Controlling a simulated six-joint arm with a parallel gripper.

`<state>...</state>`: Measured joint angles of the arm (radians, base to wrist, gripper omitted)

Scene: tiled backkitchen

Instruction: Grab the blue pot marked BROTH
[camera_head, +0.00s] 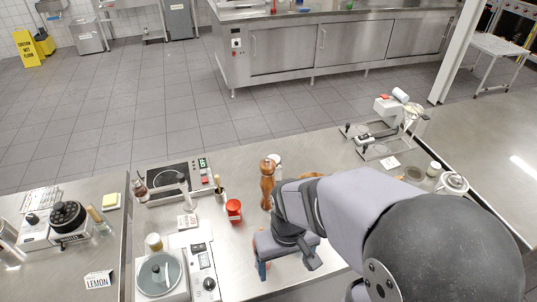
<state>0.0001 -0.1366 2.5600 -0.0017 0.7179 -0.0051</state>
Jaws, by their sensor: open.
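I cannot make out a blue pot or a BROTH label in the head view. A small patch of blue shows at the left finger of my gripper (287,266), too small to tell what it belongs to. My gripper is open over the front of the steel counter (225,268). My own arm hides much of the counter to its right. A red pot (233,210) with a pale mark stands on the counter, left of and beyond my gripper and apart from it.
A brown pepper mill (267,185) stands just beyond my gripper. A hot plate (174,182) and a lidded pan on a cooker (159,273) are at the left. A lab-like stand (390,130) is at the right back.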

